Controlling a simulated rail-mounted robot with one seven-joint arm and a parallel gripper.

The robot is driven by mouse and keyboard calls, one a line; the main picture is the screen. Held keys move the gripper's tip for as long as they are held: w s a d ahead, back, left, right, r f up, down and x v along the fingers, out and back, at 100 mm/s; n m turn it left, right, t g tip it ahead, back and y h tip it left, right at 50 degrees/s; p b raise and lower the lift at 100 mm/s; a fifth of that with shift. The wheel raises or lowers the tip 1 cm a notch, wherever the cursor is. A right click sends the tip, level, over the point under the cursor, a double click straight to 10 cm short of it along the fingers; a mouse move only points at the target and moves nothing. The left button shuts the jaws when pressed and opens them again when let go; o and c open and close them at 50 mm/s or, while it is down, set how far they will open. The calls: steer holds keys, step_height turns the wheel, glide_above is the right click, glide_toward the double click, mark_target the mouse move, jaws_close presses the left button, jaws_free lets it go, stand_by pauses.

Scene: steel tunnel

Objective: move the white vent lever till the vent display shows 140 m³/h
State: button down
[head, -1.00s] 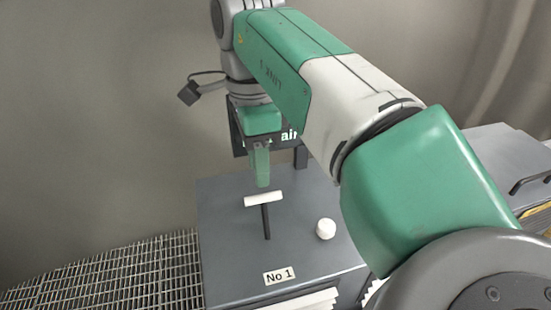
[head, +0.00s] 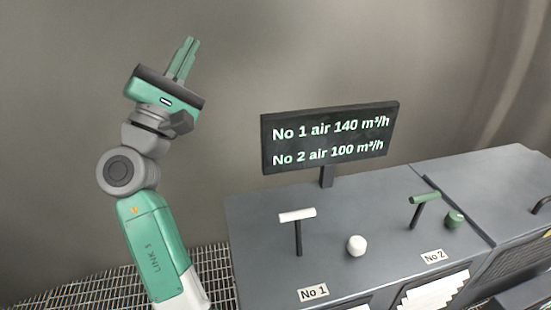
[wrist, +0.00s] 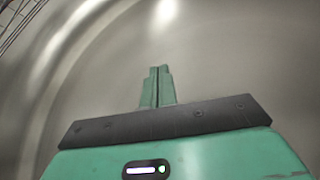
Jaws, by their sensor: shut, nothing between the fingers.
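The white vent lever (head: 298,216) is a white crossbar on a dark stem, standing on the grey cabinet (head: 262,255) behind the label "No 1" (head: 313,293). The vent display (head: 329,138) is a dark panel reading "No 1 air 140 m³/h" and "No 2 air 100 m³/h". My gripper (head: 190,42) is raised at the upper left in the head view, pointing up, well away from the lever. It is shut and empty; its closed fingers also show in the wrist view (wrist: 158,72) against the tunnel wall.
A white knob (head: 356,245) sits right of the white lever. A green lever (head: 425,198) and a green knob (head: 454,219) stand by the label "No 2" (head: 433,256). A floor grating (head: 80,280) lies left of the cabinet. The space above the cabinet front is clear.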

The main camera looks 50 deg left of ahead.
steer(key=d+f+m+g+h, duration=0.25)
steer(key=f+m+h, duration=0.25)
steer(key=f+h, duration=0.25)
steer(key=d+f+m+g+h, duration=0.1)
steer(key=d+f+m+h, duration=0.3)
steer(key=f+h, duration=0.3)
steer(key=m+g+h, duration=0.4)
steer(key=g, duration=0.2)
glide_toward(279, 215)
steer(key=shift+w+a+f+t+y, duration=0.15)
steer(key=shift+w+a+f, duration=0.05)
steer(key=shift+w+f, duration=0.25)
steer(key=shift+w+a+f+t+y, duration=0.1)
steer(key=shift+w+a+f, duration=0.05)
steer(key=shift+w+f, duration=0.3)
steer(key=p+x, duration=0.2)
steer(key=x, duration=0.7)
steer(key=shift+p, duration=0.3)
steer(key=shift+s+d+r+m, duration=0.2)
steer(key=shift+d+m, duration=0.1)
steer(key=shift+d, duration=0.3)
steer(key=shift+s+a, duration=0.1)
